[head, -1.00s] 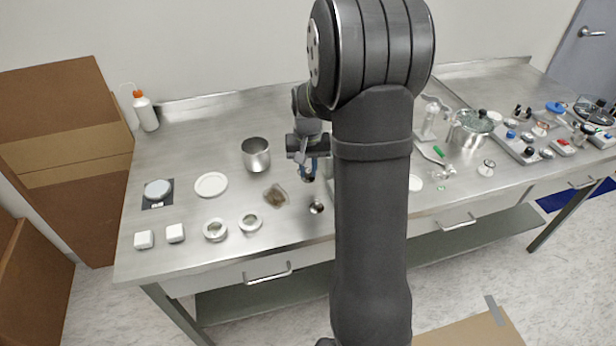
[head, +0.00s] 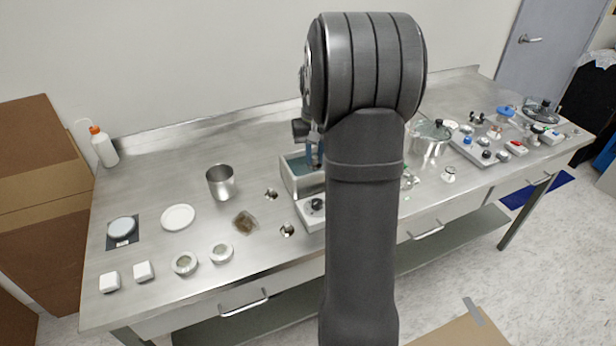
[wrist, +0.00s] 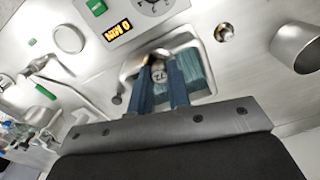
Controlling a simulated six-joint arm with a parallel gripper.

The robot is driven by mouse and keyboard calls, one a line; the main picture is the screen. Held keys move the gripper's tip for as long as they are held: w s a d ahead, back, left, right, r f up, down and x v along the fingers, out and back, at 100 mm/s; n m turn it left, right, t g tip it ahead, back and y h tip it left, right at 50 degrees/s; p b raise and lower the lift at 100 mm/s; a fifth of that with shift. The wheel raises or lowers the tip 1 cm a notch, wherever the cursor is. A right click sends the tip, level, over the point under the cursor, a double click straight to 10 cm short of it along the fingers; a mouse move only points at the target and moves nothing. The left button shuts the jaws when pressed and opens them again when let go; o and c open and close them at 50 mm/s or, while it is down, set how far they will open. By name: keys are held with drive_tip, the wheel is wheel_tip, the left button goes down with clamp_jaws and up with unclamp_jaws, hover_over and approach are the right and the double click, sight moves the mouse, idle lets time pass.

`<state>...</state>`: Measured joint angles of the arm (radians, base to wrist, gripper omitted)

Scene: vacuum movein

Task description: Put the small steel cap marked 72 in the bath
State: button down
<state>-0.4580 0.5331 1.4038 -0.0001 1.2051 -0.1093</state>
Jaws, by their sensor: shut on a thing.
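My gripper (head: 314,160) is over the bath, with its upper part partly hidden by my arm in the head view. In the wrist view its two blue fingers (wrist: 161,92) are shut on the small steel cap (wrist: 159,74), whose face shows a 72. The bath (head: 288,178) is a pale rectangular tank with teal liquid, and it also shows beneath the fingers in the wrist view (wrist: 127,74). The cap appears above the liquid; its exact height is unclear. The cap cannot be made out in the head view.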

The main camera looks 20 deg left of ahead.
drive_tip(key=w+f, duration=0.1)
drive_tip(key=f, duration=0.2)
drive_tip(key=w+a+f, duration=0.1)
drive_tip(key=f, duration=0.2)
drive_tip(key=w+a+f, duration=0.1)
drive_tip(key=w+f, duration=0.1)
drive_tip(key=f, duration=0.1)
drive_tip(key=shift+f, duration=0.35)
drive_tip(key=shift+f, duration=0.1)
drive_tip(key=c, duration=1.3)
unclamp_jaws()
drive_tip(key=shift+c, duration=0.2)
wheel_tip(320, 180, up, 12)
